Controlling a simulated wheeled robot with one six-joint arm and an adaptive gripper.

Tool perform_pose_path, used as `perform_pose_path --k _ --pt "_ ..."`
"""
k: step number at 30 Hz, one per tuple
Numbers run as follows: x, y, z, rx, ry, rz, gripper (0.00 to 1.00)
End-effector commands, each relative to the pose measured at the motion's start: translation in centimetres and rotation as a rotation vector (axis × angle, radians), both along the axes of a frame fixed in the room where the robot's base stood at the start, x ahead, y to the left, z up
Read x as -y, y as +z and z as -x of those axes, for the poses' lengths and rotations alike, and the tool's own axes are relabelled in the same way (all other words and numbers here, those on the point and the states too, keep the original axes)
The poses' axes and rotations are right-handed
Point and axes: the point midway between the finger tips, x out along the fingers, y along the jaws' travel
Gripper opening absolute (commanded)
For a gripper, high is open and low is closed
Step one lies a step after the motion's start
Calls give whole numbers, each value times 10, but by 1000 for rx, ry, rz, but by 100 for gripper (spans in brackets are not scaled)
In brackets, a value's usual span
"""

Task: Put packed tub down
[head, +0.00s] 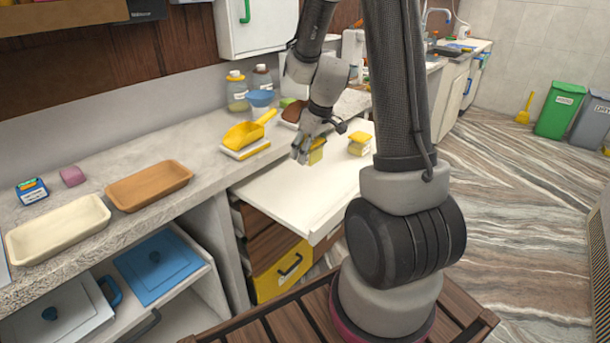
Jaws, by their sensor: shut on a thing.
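My gripper (307,150) is shut on a small yellow tub (316,157), over the white pull-out board (290,198). The fingers hide part of the tub. The tub is at or just above the board's surface; I cannot tell whether it touches. Another yellow-topped tub or short stack (359,144) stands on the board, a little to the right of my gripper and apart from it.
A brown tray (150,185) and a cream tray (58,230) lie farther left. The board's front left part is bare. A yellow drawer front (280,272) is below.

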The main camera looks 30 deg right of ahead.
Motion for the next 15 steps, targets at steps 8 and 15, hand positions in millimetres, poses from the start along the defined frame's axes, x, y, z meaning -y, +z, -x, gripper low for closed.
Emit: perform_pose_path --k 8,15 --pt "0 -43 0 -3 2 1 28" --pt "0 -78 0 -3 0 0 28"
